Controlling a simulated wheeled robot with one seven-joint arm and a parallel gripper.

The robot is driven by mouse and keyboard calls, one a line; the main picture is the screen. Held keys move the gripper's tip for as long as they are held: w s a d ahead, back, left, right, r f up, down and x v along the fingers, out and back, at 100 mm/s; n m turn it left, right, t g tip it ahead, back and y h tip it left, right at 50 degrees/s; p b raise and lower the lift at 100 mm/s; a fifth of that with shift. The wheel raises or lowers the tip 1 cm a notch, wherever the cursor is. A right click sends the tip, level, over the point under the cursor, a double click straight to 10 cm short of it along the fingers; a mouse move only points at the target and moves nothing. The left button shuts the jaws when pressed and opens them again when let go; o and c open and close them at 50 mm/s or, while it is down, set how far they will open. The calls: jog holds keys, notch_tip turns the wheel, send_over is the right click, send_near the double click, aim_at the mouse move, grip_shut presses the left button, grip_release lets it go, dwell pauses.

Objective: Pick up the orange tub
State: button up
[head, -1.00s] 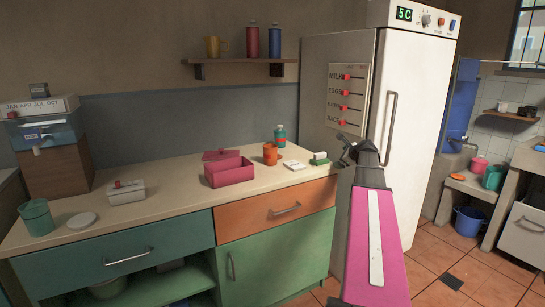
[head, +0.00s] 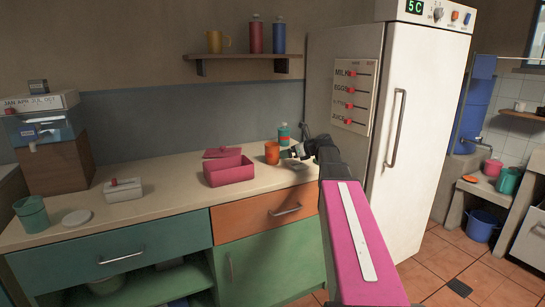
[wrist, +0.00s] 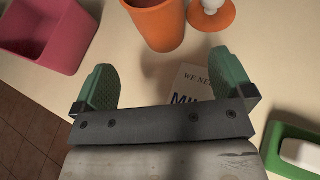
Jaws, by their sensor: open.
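The orange tub (head: 272,153) stands upright on the counter beside the pink box. In the wrist view the orange tub (wrist: 157,22) is at the top, cut off by the frame edge. My gripper (wrist: 164,62) is open and empty, its green finger pads spread wide. The tub is just beyond the fingertips, between their lines and apart from them. In the head view my gripper (head: 293,154) is just right of the tub. An orange disc with a white knob (wrist: 212,14) lies right of the tub.
A pink box (head: 230,171) stands left of the tub. A card with writing (wrist: 195,84) lies below my gripper. A green holder with a white block (wrist: 296,150) is at the right. A teal bottle (head: 284,133) stands behind. The fridge (head: 425,120) is to the right.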

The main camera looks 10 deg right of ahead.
aim_at(278, 154)
jog(key=x, duration=0.9)
jog(key=shift+a+f, duration=0.1)
jog(key=shift+f, duration=0.05)
jog(key=c, duration=1.1)
